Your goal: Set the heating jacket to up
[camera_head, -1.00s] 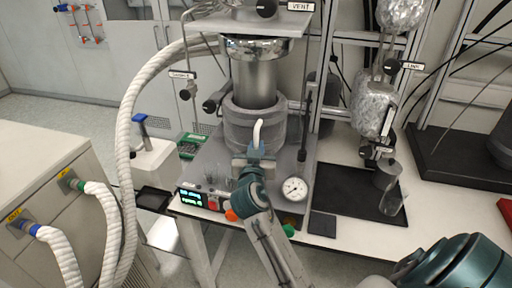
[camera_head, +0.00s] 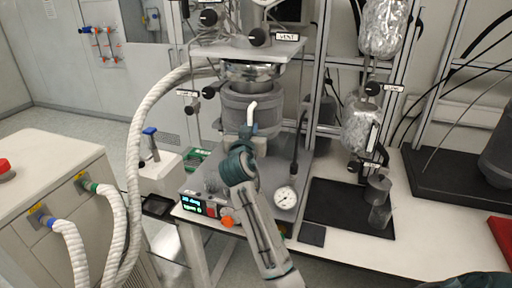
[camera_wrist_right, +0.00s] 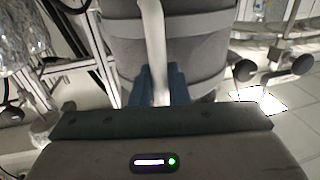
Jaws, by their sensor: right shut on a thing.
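The heating jacket (camera_head: 262,103) is a grey cylinder around the metal reactor vessel (camera_head: 250,72). Its top edge sits close under the vessel's lid, with only a short band of shiny metal showing between. A bent white handle (camera_head: 251,112) sticks out of its front. My right gripper (camera_head: 248,130) is shut on this handle at the jacket's front. In the right wrist view, the blue fingers (camera_wrist_right: 162,85) close around the white handle (camera_wrist_right: 154,40), with the grey jacket (camera_wrist_right: 190,50) right behind. My left gripper is not in view.
A pressure gauge (camera_head: 286,197) and a control box with a lit display (camera_head: 193,204) are at the stand's front. A thick white hose (camera_head: 135,150) runs at the left.

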